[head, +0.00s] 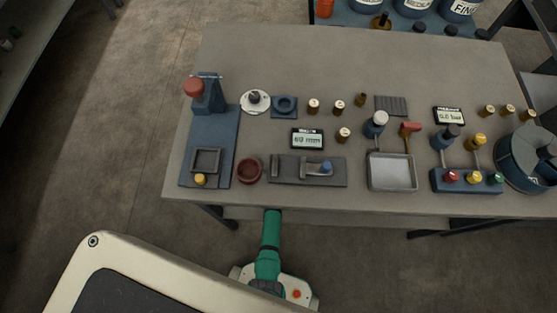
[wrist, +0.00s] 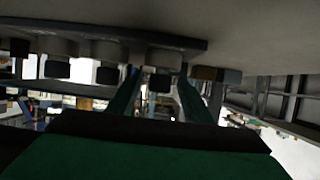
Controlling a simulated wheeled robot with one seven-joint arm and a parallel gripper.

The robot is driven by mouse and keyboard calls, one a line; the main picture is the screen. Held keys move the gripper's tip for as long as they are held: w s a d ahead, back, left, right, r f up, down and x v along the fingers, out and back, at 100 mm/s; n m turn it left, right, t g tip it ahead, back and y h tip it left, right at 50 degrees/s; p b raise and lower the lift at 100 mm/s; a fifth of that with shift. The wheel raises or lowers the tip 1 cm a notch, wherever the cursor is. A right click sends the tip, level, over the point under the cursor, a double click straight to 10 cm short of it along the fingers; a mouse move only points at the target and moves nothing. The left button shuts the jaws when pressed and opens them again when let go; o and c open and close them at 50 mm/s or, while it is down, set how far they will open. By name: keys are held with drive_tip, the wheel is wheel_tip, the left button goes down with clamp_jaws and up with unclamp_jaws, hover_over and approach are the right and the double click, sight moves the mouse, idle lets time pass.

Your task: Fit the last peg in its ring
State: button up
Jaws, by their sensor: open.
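Several small brass pegs stand on the table: one (head: 343,134) beside the display, others (head: 313,106) in a row behind it, and more (head: 489,110) at the right. I cannot tell which is the last peg. A blue square block with a round dark ring (head: 285,105) sits at back left, and a dark red ring or cup (head: 250,170) sits near the front. Which ring is meant is unclear. My green arm reaches the table's front edge, where its end is hidden in the head view. In the wrist view my gripper (wrist: 160,74) has its green fingers apart, with no held peg visible.
The table (head: 250,60) is crowded along its front with a blue press (head: 208,140), a grey slide fixture (head: 290,172), a metal tray (head: 392,185) and a blue valve block (head: 465,188). Its rear is bare. The wrist view shows a dark overhanging underside close above.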

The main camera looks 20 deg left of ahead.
drive_tip(key=shift+v, duration=5.35)
drive_tip(key=s+d+r+m+t+h, duration=0.1)
drive_tip(key=s+d+r, duration=0.3)
drive_tip(key=s+r, duration=0.35)
drive_tip(key=s+d+r+m+h, duration=0.1)
drive_tip(key=s+d+r, duration=0.3)
drive_tip(key=s+r, duration=0.3)
drive_tip(key=s+d+r, duration=0.2)
drive_tip(key=s+r, duration=0.1)
drive_tip(key=r, duration=0.3)
drive_tip(key=s+d+r+t+h, duration=0.1)
drive_tip(key=s+d+r, duration=0.1)
drive_tip(key=s+r, duration=0.2)
drive_tip(key=s+d+r+m, duration=0.1)
drive_tip(key=s+r, duration=0.3)
drive_tip(key=r, duration=0.6)
drive_tip(key=shift+d+r, duration=0.2)
drive_tip(key=shift+d, duration=0.45)
